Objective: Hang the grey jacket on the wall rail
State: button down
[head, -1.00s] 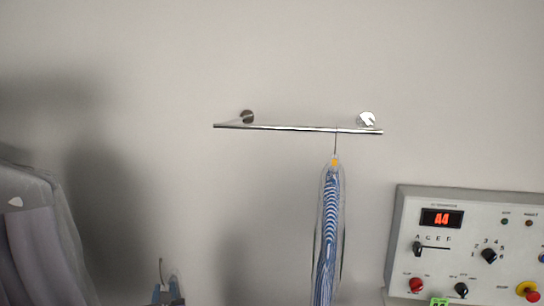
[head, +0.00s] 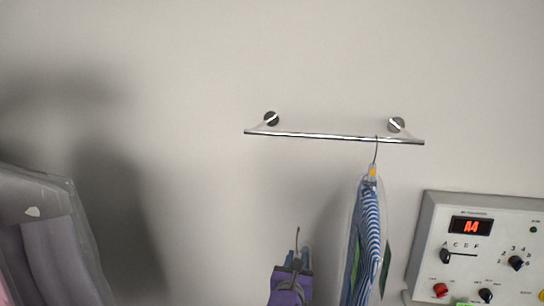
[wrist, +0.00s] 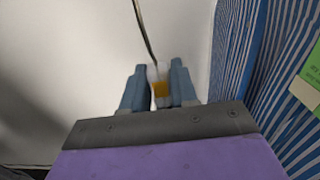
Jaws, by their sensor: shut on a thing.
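The wall rail (head: 330,136) is a thin chrome bar on two round wall mounts. My gripper (head: 298,262) is below the rail, left of a hanging striped garment. In the wrist view its blue-grey fingers (wrist: 159,88) are shut on the neck of a hanger (wrist: 143,25) with an orange marker. The hanger's hook points up and, in the head view, its tip is well below the bar, apart from it. Any garment on this hanger is hidden, so I cannot confirm the grey jacket there.
A blue-and-white striped garment (head: 369,235) in a clear cover hangs near the rail's right end. A control panel (head: 480,225) is at the right. Covered grey garments (head: 40,235) are at the left edge. The rail's left and middle are free.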

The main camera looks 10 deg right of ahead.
jog(key=shift+m+h, duration=0.3)
jog(key=r+p, duration=0.2)
jog(key=r, duration=0.2)
jog(key=r+p, duration=0.3)
jog(key=w+r+p, duration=0.1)
jog(key=r+p, duration=0.1)
jog(key=r, duration=0.2)
jog(key=shift+a+r, duration=0.3)
jog(key=shift+r, duration=0.05)
jog(key=a+r+p, duration=0.3)
jog(key=r+p, duration=0.2)
jog(key=r, duration=0.1)
jog(key=w+a+r+p, duration=0.1)
jog(key=a+r+p, duration=0.2)
jog(key=r+p, duration=0.3)
jog(key=shift+w+r+y, duration=0.15)
jog(key=shift+r+y, duration=0.25)
jog(key=shift+r, duration=0.35)
jog(key=shift+w, duration=0.1)
